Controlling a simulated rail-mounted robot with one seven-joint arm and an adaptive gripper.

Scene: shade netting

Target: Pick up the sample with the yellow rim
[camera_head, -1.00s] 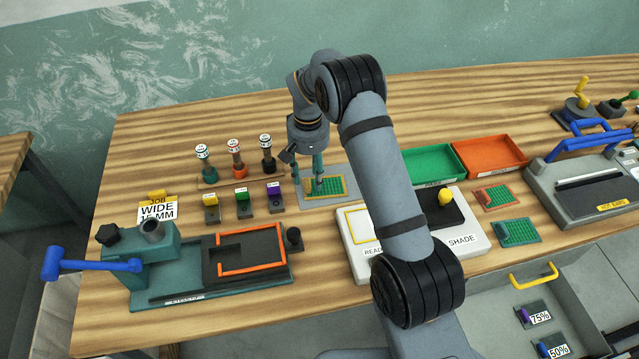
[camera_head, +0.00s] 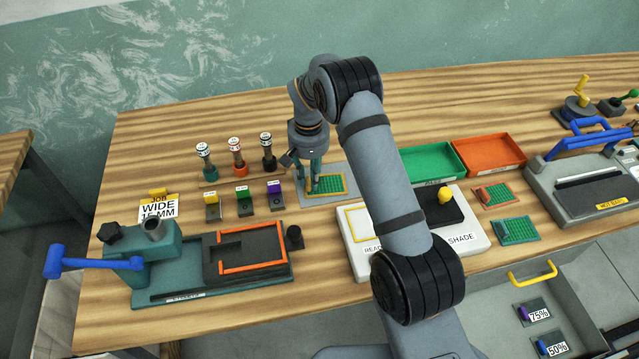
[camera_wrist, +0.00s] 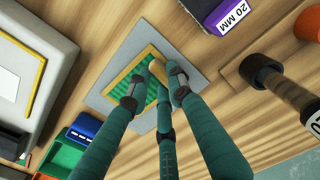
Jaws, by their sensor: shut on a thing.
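The sample with the yellow rim (camera_head: 330,186) is a green mesh square lying on a grey plate (camera_head: 352,197) near the middle of the bench. It also shows in the wrist view (camera_wrist: 136,72), partly hidden by my fingers. My gripper (camera_head: 313,189) is down at the sample's left side in the head view. In the wrist view my gripper (camera_wrist: 154,86) has its teal fingers around the sample's yellowish tab and is shut on it. The sample appears to rest on the plate; I cannot tell if it is lifted at all.
Several small blocks, including a purple one (camera_head: 275,194), and knobbed posts (camera_head: 237,157) stand left of my gripper.

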